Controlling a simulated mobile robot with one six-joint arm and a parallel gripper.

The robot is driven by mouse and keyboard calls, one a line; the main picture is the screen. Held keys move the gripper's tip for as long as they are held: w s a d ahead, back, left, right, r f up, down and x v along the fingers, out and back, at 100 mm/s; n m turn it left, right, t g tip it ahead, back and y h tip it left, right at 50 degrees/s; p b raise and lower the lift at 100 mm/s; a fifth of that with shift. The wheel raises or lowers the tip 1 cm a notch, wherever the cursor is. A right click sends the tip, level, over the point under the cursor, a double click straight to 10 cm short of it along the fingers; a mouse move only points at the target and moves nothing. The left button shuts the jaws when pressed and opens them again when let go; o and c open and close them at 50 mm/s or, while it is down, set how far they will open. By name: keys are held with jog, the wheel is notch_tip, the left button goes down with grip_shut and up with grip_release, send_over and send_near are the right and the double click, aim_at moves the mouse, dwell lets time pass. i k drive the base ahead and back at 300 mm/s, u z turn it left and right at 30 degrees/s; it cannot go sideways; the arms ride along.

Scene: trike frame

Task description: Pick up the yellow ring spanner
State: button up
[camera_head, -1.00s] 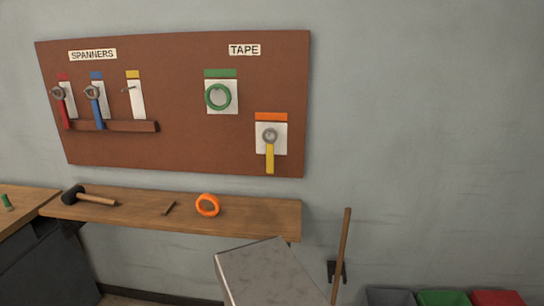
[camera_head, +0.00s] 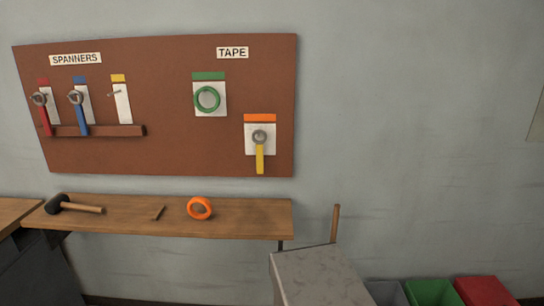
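The yellow ring spanner (camera_head: 260,155) hangs on the brown board, ring end up and yellow handle down. It hangs in front of a white card under an orange tag (camera_head: 260,118), on the TAPE side. In the SPANNERS area, the white card under the yellow tag (camera_head: 118,78) shows only a bare peg. A red ring spanner (camera_head: 44,115) and a blue ring spanner (camera_head: 79,112) hang to its left. My gripper is not in view.
A wooden shelf (camera_head: 240,217) below the board holds a mallet (camera_head: 73,205), a small dark piece (camera_head: 158,212) and an orange tape roll (camera_head: 199,208). Green tape (camera_head: 207,98) hangs on the board. A grey box-like surface (camera_head: 315,275), a green bin (camera_head: 430,291) and a red bin (camera_head: 483,290) stand lower right.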

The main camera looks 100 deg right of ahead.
aim_at(260, 144)
jog(key=z, duration=4.35)
jog(key=i, duration=0.1)
jog(key=u, duration=3.1)
jog(key=k, duration=0.2)
jog(key=z, duration=2.25)
jog(key=k, duration=0.65)
jog(key=u, duration=0.2)
jog(key=i, duration=0.45)
jog(key=u, duration=0.05)
